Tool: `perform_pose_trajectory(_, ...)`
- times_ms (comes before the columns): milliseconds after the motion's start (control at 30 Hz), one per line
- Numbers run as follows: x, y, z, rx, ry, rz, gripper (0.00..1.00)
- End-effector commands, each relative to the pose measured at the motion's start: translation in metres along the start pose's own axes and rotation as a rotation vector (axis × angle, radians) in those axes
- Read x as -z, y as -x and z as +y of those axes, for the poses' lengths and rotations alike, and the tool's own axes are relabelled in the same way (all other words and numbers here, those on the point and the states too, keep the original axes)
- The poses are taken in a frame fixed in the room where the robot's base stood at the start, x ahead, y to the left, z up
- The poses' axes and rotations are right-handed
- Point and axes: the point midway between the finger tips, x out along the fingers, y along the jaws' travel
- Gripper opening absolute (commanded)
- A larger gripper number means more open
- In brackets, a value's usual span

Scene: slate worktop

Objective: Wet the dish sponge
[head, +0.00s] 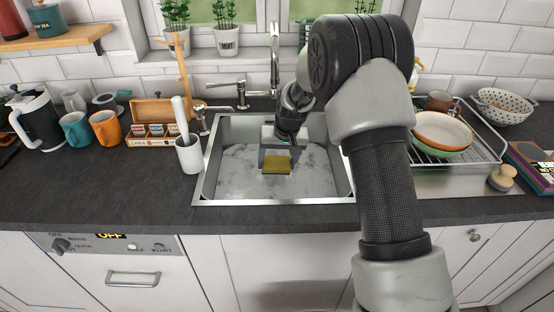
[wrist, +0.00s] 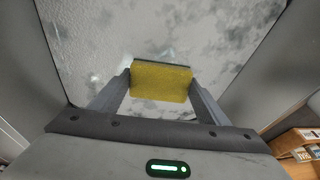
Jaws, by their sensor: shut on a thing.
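The dish sponge (head: 277,164) is yellow with a dark green layer along one edge. My gripper (head: 276,158) is shut on it and holds it over the sink basin (head: 230,175). In the wrist view the sponge (wrist: 161,82) sits between my two fingertips (wrist: 160,88), its yellow face toward the camera. The basin holds a grey-white, mottled surface that looks like water with foam. I cannot tell whether the sponge touches it. The faucet (head: 274,60) stands behind the sink, with my wrist in front of its lower part.
A white cup with a brush (head: 188,155) stands at the sink's left rim. Mugs (head: 105,128), a wooden box (head: 152,110) and a French press (head: 37,118) are further left. A drying rack with bowls (head: 442,135) is right of the sink. The front left counter is clear.

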Motion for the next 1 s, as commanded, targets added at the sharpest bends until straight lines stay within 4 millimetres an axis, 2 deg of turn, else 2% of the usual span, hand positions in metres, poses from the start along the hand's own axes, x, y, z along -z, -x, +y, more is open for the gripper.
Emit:
perform_pose_trajectory(100, -0.004, -0.015, 0.002, 0.000, 0.000, 0.000, 0.48)
perform_pose_trajectory(433, -0.011, -0.041, 0.006, 0.000, -0.001, 0.001, 0.48)
perform_pose_trajectory(1000, -0.013, -0.047, 0.006, 0.000, 0.000, 0.001, 0.48)
